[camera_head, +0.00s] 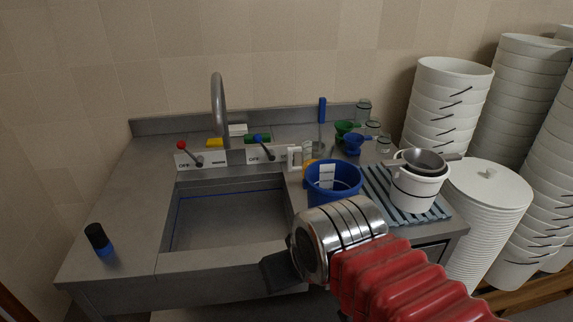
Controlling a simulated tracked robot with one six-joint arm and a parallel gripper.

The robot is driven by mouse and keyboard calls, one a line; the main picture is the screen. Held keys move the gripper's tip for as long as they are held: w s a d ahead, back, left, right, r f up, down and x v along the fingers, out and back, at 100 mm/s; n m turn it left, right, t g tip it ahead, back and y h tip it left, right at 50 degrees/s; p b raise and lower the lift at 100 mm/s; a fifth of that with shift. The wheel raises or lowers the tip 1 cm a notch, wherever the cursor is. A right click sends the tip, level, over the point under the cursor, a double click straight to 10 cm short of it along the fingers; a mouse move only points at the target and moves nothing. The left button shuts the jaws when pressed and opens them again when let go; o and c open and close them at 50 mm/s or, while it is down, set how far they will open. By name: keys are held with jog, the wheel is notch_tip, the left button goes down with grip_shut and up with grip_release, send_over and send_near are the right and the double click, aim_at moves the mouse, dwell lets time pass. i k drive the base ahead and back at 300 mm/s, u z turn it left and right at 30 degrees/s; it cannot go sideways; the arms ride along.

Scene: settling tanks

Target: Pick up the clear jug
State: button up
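A small clear vessel (308,149), which may be the clear jug, stands at the back of the counter behind the blue bucket (318,193). It is small and partly hidden, so I cannot be sure of its shape or handle. My gripper (275,272) is a dark shape at the front edge of the sink, well in front of and below the vessel. My silver wrist and red arm cover come in from the lower right. I see the gripper from behind, so its fingers and any opening between them are not clear. Nothing shows held in it.
The sink basin (225,217) is open, with a tall faucet (218,110) and levers behind it. Clear jars (363,112) and green and blue funnels (354,142) stand back right. A white bucket (414,190) holds grey pans. White bucket stacks (447,100) crowd the right. The left counter is mostly clear.

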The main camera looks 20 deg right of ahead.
aim_at(313, 149)
jog(key=u, duration=1.45)
jog(key=k, duration=0.3)
jog(key=z, duration=1.4)
jog(key=i, duration=0.5)
jog(key=z, duration=0.1)
